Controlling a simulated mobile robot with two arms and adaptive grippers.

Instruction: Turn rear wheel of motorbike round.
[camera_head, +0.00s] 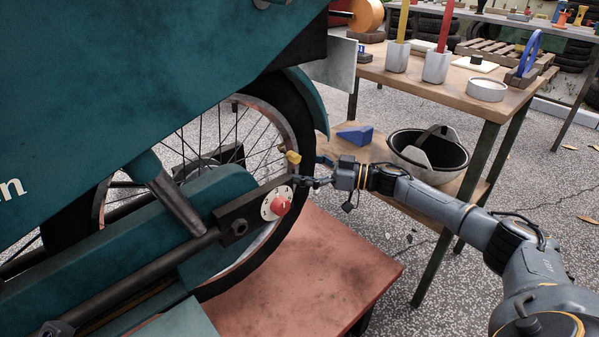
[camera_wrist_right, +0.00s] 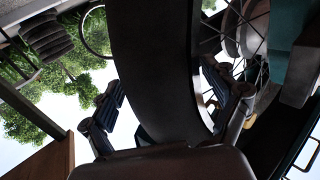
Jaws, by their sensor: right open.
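The motorbike's rear wheel (camera_head: 297,117) has a black tyre, a pale rim and thin spokes, and stands over a red-brown platform. A teal fender and body panels hide parts of it. My right gripper (camera_head: 308,170) is at the right side of the tyre in the head view, beside a small yellow part (camera_head: 293,157) at the rim. In the right wrist view the tyre (camera_wrist_right: 160,70) runs between the two open fingers (camera_wrist_right: 170,98), one on each side. Whether the fingers touch the tyre cannot be told. My left gripper is not in view.
A red knob (camera_head: 280,205) on a white disc sits near the wheel's lower part. The red-brown platform (camera_head: 310,275) lies below.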

